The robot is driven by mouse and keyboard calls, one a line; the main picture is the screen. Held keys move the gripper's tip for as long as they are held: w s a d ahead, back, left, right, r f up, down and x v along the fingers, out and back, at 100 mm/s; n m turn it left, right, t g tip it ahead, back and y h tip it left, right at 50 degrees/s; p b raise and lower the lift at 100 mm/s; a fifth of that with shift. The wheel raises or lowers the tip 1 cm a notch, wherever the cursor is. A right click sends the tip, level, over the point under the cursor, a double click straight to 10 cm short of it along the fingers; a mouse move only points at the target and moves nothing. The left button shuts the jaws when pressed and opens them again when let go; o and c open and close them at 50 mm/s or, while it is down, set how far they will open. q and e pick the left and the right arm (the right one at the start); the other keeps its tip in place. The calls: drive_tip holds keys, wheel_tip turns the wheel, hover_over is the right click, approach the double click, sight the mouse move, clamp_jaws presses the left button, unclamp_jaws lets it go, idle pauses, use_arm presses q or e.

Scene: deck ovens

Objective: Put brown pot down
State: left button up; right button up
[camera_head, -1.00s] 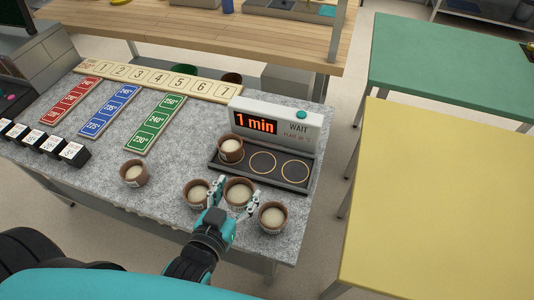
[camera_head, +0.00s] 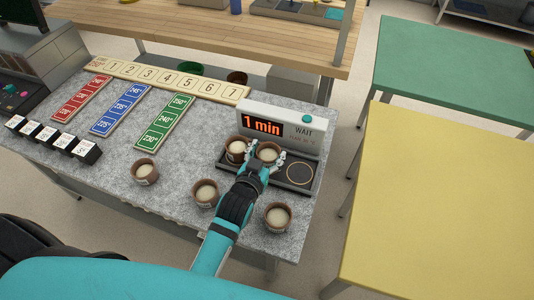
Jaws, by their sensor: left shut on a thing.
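My left gripper (camera_head: 264,163) is shut on a brown pot (camera_head: 267,153) with pale contents. It holds the pot upright at the middle ring of the dark three-place plate (camera_head: 310,186); I cannot tell if the pot touches the plate. Another brown pot (camera_head: 237,150) stands on the left place, close beside it. The right ring (camera_head: 300,174) is empty. Three more brown pots stand on the grey counter: one at the left (camera_head: 145,172), one in front of the plate (camera_head: 205,194), and one at the right (camera_head: 277,217). My right gripper is not in view.
A display box (camera_head: 281,125) reading "1 min" and "WAIT" stands behind the plate. Red (camera_head: 82,99), blue (camera_head: 121,109) and green (camera_head: 167,122) temperature strips, a numbered board (camera_head: 165,78) and black labelled blocks (camera_head: 55,138) occupy the counter's left and back.

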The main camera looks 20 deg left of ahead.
use_arm(q)
drive_tip(key=shift+f, duration=0.45)
drive_tip(key=o, duration=1)
drive_tip(key=shift+r, duration=0.1)
drive_tip(key=b+v, duration=0.1)
drive_tip(key=v, duration=1.1)
